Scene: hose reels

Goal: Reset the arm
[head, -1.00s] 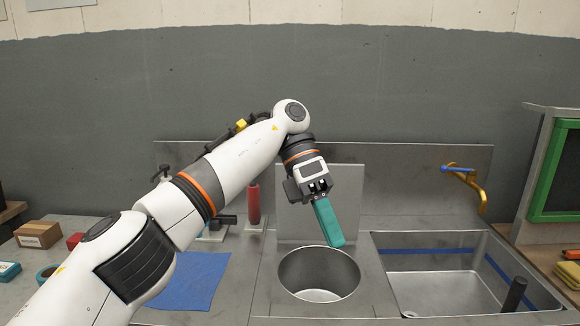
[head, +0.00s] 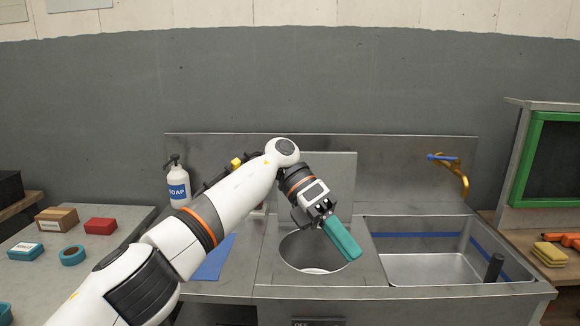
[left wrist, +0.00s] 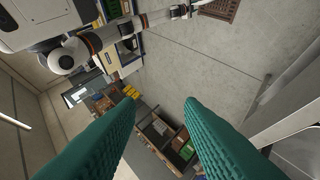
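My left arm comes in from the lower left of the head view. Its left gripper (head: 342,240) has teal fingers pointing down and to the right. In the head view the fingers overlap and appear over the right rim of the round basin (head: 292,262); their height above it is unclear. In the left wrist view the two teal fingers (left wrist: 160,105) stand well apart with nothing between them, so the gripper is open and empty. My right gripper is not seen in the head view, and I cannot make it out in the wrist view.
A rectangular sink (head: 425,268) with a brass tap (head: 463,180) is to the right. A soap bottle (head: 178,185) stands behind my arm, and a blue mat (head: 214,260) lies partly under it in view. Boxes (head: 57,219) and tape (head: 72,255) sit on the left counter.

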